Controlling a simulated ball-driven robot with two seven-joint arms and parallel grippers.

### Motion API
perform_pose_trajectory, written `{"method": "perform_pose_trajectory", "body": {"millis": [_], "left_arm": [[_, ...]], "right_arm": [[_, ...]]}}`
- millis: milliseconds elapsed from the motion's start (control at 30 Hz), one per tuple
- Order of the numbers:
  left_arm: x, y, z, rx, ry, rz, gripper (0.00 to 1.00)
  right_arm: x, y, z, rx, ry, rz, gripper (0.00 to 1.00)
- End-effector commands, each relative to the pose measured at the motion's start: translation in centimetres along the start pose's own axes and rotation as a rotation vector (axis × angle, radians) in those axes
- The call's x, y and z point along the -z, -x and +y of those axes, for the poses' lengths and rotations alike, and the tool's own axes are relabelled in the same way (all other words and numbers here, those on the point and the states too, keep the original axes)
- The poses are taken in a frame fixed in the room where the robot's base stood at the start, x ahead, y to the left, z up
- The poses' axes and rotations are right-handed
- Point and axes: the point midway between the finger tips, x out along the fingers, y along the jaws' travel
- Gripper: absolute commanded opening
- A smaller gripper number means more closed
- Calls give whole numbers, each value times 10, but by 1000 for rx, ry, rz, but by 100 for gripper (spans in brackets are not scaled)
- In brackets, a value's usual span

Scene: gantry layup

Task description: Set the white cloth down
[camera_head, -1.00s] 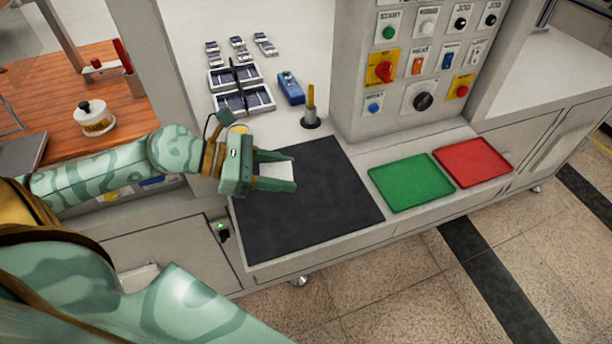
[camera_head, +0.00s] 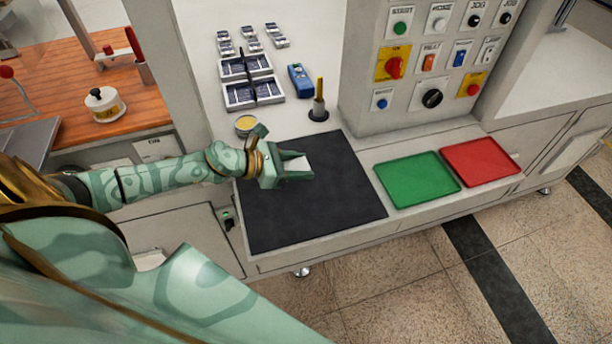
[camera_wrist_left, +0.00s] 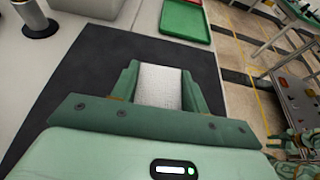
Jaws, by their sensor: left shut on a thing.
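The white cloth (camera_wrist_left: 160,86) lies between the two fingers of my left gripper (camera_head: 300,167), which is shut on it. In the head view the white cloth (camera_head: 294,163) shows as a small pale patch between the fingers. The gripper is over the upper part of the black mat (camera_head: 320,215); the mat also surrounds it in the left wrist view (camera_wrist_left: 75,85). I cannot tell whether the cloth touches the mat.
A green tray (camera_head: 417,180) and a red tray (camera_head: 480,162) lie right of the mat. Behind stand a brush-like tool in a dark holder (camera_head: 318,108), a blue device (camera_head: 300,80), a yellow-topped tin (camera_head: 246,124) and dark-blue panelled trays (camera_head: 253,93). A control panel (camera_head: 440,60) rises behind the trays.

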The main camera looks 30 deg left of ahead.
Motion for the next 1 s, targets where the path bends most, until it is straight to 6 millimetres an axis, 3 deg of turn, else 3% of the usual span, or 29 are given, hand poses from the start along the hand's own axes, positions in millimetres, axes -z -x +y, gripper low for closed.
{"method": "perform_pose_trajectory", "body": {"millis": [100, 267, 400, 867, 900, 967, 1000], "left_arm": [[11, -18, 6, -1, 1, -3, 23], [18, -32, 11, -1, 0, -3, 23], [40, -40, 11, 0, 2, -1, 23], [49, -44, 11, 0, -2, -1, 23], [50, -44, 11, 0, -1, -1, 48], [49, -43, 11, 0, -2, -1, 64], [48, -43, 11, 0, -1, -1, 67]], "right_arm": [[-1, -7, 0, 0, 0, -2, 36], [-2, -10, 1, -1, 0, -2, 36], [-3, -15, 1, -1, -1, -4, 36], [-4, -20, 0, 0, 0, -4, 36], [-4, -20, 0, 0, 0, -5, 36], [-4, -19, 0, 0, 0, -4, 36], [-4, -19, 0, 0, 0, -4, 36]]}}
